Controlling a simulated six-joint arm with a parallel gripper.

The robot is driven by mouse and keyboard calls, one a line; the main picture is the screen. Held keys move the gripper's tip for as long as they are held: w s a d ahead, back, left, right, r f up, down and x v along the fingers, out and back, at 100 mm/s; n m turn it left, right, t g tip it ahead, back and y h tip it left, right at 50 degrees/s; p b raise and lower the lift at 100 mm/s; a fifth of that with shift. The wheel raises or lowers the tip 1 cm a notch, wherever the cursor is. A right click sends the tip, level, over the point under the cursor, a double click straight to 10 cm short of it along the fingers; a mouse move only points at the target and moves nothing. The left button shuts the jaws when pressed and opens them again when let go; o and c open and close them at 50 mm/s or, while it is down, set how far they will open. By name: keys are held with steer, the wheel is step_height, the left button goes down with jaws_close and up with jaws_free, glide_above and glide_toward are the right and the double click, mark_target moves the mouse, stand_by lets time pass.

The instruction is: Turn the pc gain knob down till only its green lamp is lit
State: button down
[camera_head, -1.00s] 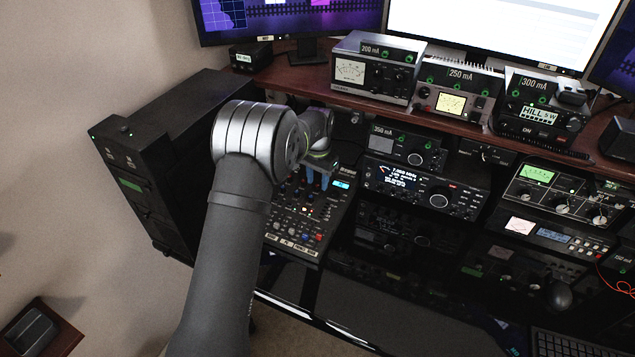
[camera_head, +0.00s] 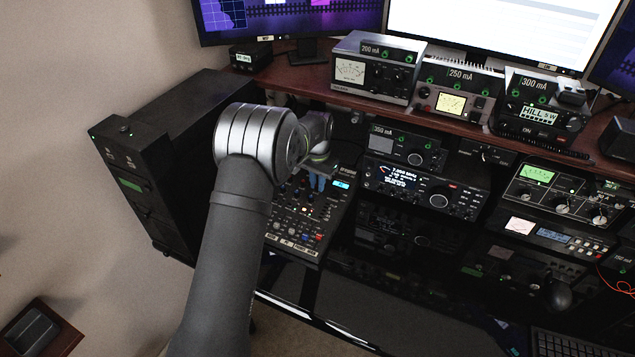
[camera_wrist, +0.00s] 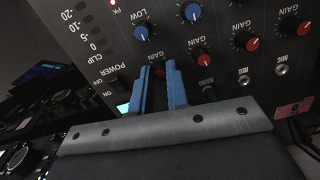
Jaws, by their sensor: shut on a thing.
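My gripper (camera_wrist: 158,88) has two blue fingers, closed over a small knob on the mixer panel; a bit of red shows between them (camera_wrist: 160,73), and the rest of the knob is hidden. The pc label is not readable. The mixer (camera_head: 300,215) stands on the left side of the desk; my gripper (camera_head: 317,181) reaches down to its upper part in the head view. A red gain knob (camera_wrist: 200,56) sits just right of the fingers. The held knob's lamps cannot be told apart.
Blue knobs (camera_wrist: 141,33) and more red gain knobs (camera_wrist: 246,41) are close around the fingers. A radio (camera_head: 425,188) stands right of the mixer. A black cabinet (camera_head: 150,170) stands to the left, and meters (camera_head: 375,70) line the shelf above.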

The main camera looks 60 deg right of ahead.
steer(key=n, duration=0.4)
steer(key=shift+n+g, duration=0.5)
steer(key=shift+n, duration=1.7)
steer(key=c, duration=1.4)
jaws_free()
steer(key=r, duration=1.1)
steer(key=w+r, duration=0.1)
steer(key=r, duration=0.5)
steer(key=shift+a+r, duration=0.2)
steer(key=shift+a, duration=0.05)
steer(key=shift+f, duration=0.1)
